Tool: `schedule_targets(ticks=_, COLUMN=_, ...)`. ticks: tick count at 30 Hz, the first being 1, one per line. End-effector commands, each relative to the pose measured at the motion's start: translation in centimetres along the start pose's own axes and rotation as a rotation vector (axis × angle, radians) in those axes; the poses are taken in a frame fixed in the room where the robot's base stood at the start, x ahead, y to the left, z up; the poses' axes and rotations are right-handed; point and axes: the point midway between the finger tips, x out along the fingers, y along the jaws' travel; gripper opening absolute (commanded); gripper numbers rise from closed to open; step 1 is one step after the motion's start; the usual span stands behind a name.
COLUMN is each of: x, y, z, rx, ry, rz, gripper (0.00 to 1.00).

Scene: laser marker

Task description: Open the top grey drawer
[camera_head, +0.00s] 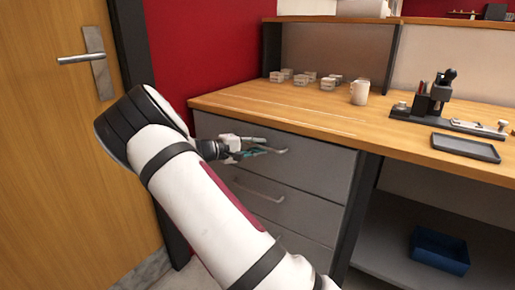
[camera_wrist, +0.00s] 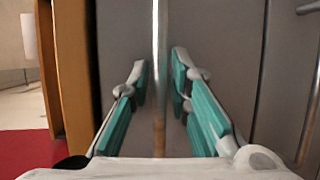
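The top grey drawer (camera_head: 316,160) sits right under the wooden worktop and looks closed, its front flush with the drawers below. Its metal handle (camera_head: 277,151) runs across the front, and my gripper (camera_head: 257,146) is at the handle's left part. In the wrist view the handle (camera_wrist: 160,60) is an upright bar between the two teal-padded fingers of my gripper (camera_wrist: 163,72). The fingers are open, with a gap on each side of the bar. The grey drawer front (camera_wrist: 120,40) lies behind the fingertips.
A second drawer handle (camera_head: 259,190) is below. The worktop (camera_head: 290,103) holds several small blocks, a mug (camera_head: 360,92), and a dark tray (camera_head: 465,147). A blue bin (camera_head: 439,250) stands on the lower shelf. A wooden door (camera_head: 70,150) is at the left.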

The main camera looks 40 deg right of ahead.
Motion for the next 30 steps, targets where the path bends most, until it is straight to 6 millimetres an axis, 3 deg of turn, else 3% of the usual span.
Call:
schedule_targets(ticks=6, x=0.0, y=0.0, z=0.0, rx=0.000, ry=0.000, rz=0.000, gripper=0.18)
schedule_targets(ticks=9, x=0.0, y=0.0, z=0.0, rx=0.000, ry=0.000, rz=0.000, gripper=0.00)
schedule_targets(ticks=20, x=-0.4, y=0.0, z=0.1, rx=-0.001, ry=0.000, rz=0.000, gripper=0.00)
schedule_targets(ticks=26, x=-2.6, y=-0.4, z=1.0, rx=-0.004, ry=0.002, rz=0.001, gripper=0.00)
schedule_targets(ticks=30, x=-5.4, y=-1.0, z=2.1, rx=-0.005, ry=0.003, rz=0.000, gripper=0.00)
